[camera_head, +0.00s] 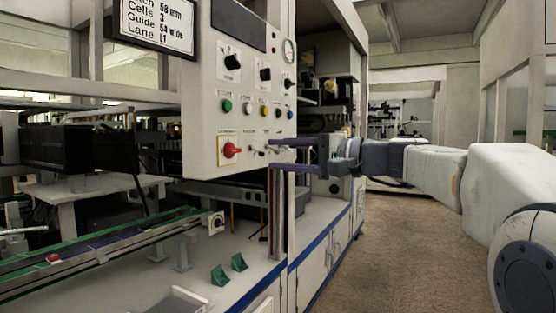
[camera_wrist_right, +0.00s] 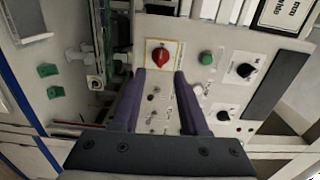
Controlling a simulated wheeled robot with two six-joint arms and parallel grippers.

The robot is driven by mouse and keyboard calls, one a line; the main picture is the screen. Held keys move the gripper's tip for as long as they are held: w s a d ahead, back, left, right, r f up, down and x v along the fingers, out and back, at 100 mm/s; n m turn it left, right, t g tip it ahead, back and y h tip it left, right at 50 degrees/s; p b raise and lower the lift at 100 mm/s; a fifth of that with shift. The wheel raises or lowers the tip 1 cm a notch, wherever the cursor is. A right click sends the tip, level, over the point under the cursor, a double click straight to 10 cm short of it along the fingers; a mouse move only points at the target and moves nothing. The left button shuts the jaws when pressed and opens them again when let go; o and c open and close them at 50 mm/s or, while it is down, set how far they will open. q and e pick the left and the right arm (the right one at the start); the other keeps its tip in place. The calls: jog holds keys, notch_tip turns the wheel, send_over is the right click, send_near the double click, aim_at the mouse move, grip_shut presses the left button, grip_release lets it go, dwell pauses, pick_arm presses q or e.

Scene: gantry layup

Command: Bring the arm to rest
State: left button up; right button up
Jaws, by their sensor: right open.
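My right arm comes in from the right in the head view. Its gripper (camera_head: 273,154) is held out level in front of the lower right part of a pale control panel (camera_head: 206,112). In the right wrist view the two dark fingers of the gripper (camera_wrist_right: 160,76) are spread apart with nothing between them. A red rotary knob (camera_wrist_right: 159,56) shows beyond the fingertips; it also shows in the head view (camera_head: 232,150), left of them. I cannot tell the exact gap to the panel. My left gripper does not show.
The brown floor (camera_head: 420,245) at right is clear.

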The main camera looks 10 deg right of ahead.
jog(key=s+a+f+n+g+h, duration=0.25)
jog(key=s+a+f, duration=0.2)
jog(key=f, duration=0.35)
jog(key=s+a+f+n+g+h+p, duration=0.1)
jog(key=s+a+f+g, duration=0.2)
jog(key=s+f, duration=0.3)
jog(key=s+a+f+n+g+h, duration=0.1)
jog(key=s+a+f+g+h, duration=0.2)
jog(key=f, duration=0.6)
jog(key=s+d+f+n+g+h+p, duration=0.1)
jog(key=s+d+f+n+h, duration=0.3)
jog(key=s+f, duration=0.45)
jog(key=s+d+f+n+g+h, duration=0.1)
jog(key=s+d+f+n+h, duration=0.15)
jog(key=s+f+n, duration=0.5)
jog(key=s+r+m+p, duration=0.1)
jog(key=s+r+p, duration=0.2)
jog(key=r+p, duration=3.4)
jog(key=shift+d+m+h+p, duration=0.3)
jog(key=shift+m+p, duration=0.1)
jog(key=shift+p, duration=0.2)
jog(key=shift+a, duration=0.15)
